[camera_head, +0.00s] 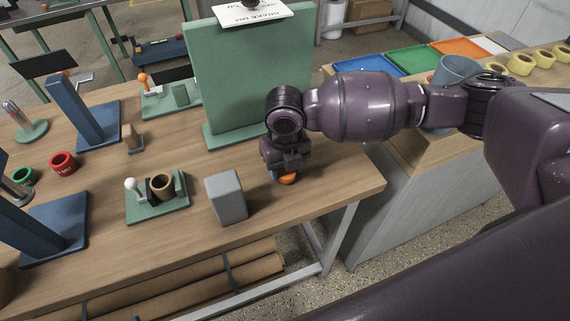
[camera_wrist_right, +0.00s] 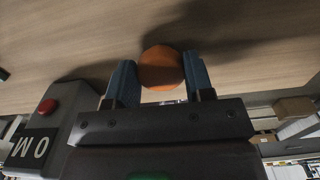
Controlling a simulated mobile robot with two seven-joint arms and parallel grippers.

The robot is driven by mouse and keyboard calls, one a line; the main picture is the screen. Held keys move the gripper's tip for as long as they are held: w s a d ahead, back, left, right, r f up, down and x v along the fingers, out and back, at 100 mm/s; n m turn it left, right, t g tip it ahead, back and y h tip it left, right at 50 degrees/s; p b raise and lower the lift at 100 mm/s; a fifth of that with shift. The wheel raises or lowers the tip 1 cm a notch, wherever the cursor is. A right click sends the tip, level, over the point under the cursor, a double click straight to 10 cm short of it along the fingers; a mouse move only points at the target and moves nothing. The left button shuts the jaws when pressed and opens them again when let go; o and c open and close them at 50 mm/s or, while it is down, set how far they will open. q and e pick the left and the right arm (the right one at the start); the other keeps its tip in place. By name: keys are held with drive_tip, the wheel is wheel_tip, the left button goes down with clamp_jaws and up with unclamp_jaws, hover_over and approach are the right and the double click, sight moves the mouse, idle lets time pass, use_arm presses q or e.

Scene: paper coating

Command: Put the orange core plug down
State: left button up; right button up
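The orange core plug (camera_head: 288,180) is at the wooden table's right part, under my right gripper (camera_head: 283,174). In the right wrist view the plug (camera_wrist_right: 160,66) looks round and sits between the two blue fingers of the right gripper (camera_wrist_right: 161,82), which appear to touch it on both sides. The plug is very low over the wood or on it; I cannot tell whether it touches. The gripper points down and hides part of the plug in the head view. My left gripper is not in view.
A grey block (camera_head: 226,197) stands left of the right gripper. A green upright panel (camera_head: 250,75) stands behind it. A green fixture (camera_head: 172,208) with a brown ring is farther left. The table's right edge (camera_head: 370,190) is near; bare wood (camera_head: 325,185) lies between.

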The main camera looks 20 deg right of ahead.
drive_tip(key=o, duration=0.5)
drive_tip(key=shift+c, duration=0.2)
drive_tip(key=shift+r, duration=0.55)
use_arm(q)
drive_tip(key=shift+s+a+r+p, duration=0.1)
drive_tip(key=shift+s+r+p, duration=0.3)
drive_tip(key=shift+p, duration=0.45)
use_arm(e)
wheel_tip(320, 180, up, 11)
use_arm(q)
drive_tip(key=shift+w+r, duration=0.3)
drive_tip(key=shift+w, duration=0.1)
use_arm(e)
drive_tip(key=shift+r, duration=0.1)
